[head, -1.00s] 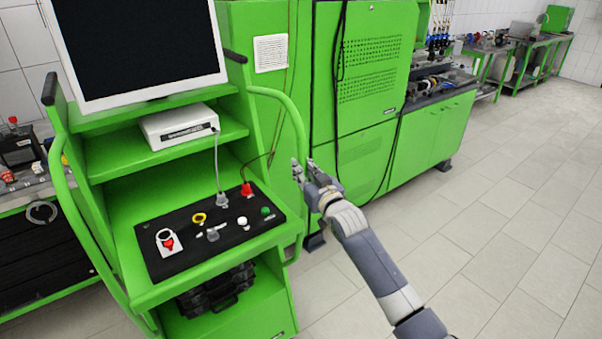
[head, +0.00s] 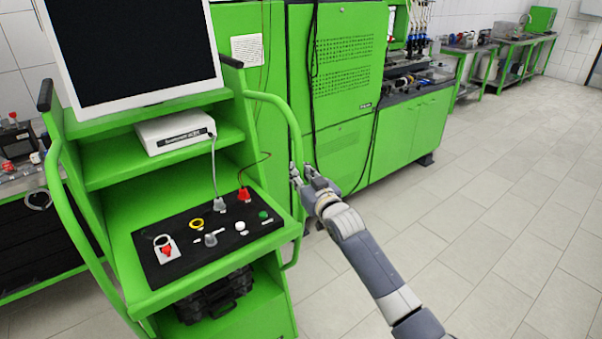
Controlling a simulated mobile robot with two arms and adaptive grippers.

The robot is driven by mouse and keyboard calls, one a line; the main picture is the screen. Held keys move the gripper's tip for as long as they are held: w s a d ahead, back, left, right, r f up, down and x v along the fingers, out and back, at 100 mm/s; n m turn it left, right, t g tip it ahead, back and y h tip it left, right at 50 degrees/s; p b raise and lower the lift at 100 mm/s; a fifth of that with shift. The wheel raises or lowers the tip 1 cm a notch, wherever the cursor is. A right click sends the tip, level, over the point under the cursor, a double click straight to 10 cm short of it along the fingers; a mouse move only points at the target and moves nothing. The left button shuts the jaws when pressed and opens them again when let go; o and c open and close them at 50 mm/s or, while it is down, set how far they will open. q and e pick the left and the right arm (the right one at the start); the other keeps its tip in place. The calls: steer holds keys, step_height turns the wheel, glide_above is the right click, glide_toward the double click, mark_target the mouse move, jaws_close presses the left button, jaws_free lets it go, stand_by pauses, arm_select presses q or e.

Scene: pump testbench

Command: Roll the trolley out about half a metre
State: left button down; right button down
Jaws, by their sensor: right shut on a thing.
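The green trolley (head: 215,299) stands upright at the left of the head view, with a dark monitor (head: 130,45) on top, a white box (head: 175,132) on its shelf and a black control panel (head: 180,249) below. It has a curved green tube handle (head: 291,128) on its right side and another on its left (head: 75,215). My right gripper (head: 302,172) is shut on the right handle, partway down the tube. My left gripper is out of view.
A large green cabinet (head: 345,85) stands behind the trolley, with a lower green bench (head: 405,140) to its right. A workbench with tools (head: 25,185) is at the left edge. The tiled floor (head: 480,240) at the right is open.

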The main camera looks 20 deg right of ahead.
steer(key=shift+w+a, duration=0.1)
steer(key=shift+w, duration=0.1)
steer(key=c, duration=1.5)
jaws_free()
steer(key=shift+a, duration=0.1)
steer(key=shift+o, duration=0.2)
steer(key=shift+s+d, duration=0.25)
steer(key=shift+s, duration=0.6)
steer(key=s+d, duration=0.1)
steer(key=s, duration=0.9)
steer(key=shift+d, duration=0.2)
